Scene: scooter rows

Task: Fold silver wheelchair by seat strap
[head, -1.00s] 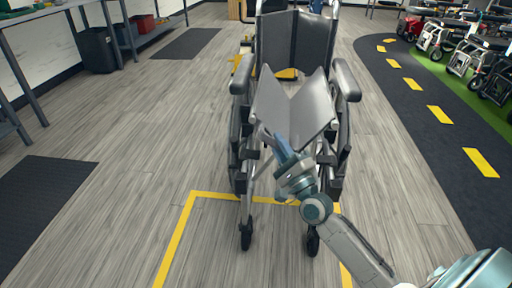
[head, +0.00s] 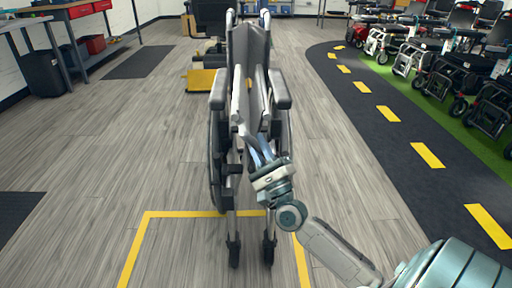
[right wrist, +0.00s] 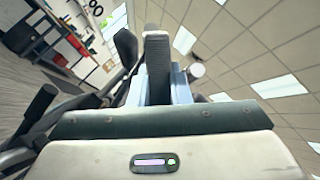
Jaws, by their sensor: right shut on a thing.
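The silver wheelchair (head: 242,101) stands upright in the middle of the head view, facing me. Its sides are close together, its grey seat halves stand steeply up between the armrests, and its backrest is bunched narrow. My right gripper (head: 258,150) is at the front of the seat, shut on the seat strap; the strap itself is mostly hidden there. In the right wrist view, a dark strap-like piece (right wrist: 158,65) rises between the bluish fingers of my right gripper (right wrist: 162,85). My left gripper is not in view.
A yellow floor outline (head: 183,214) lies around the wheelchair's front. A yellow-based machine (head: 203,79) stands behind. At right, scooters (head: 430,65) stand on green beyond a dark lane with yellow dashes. A workbench (head: 75,35) and bin (head: 43,73) are at left. Floor to the left is open.

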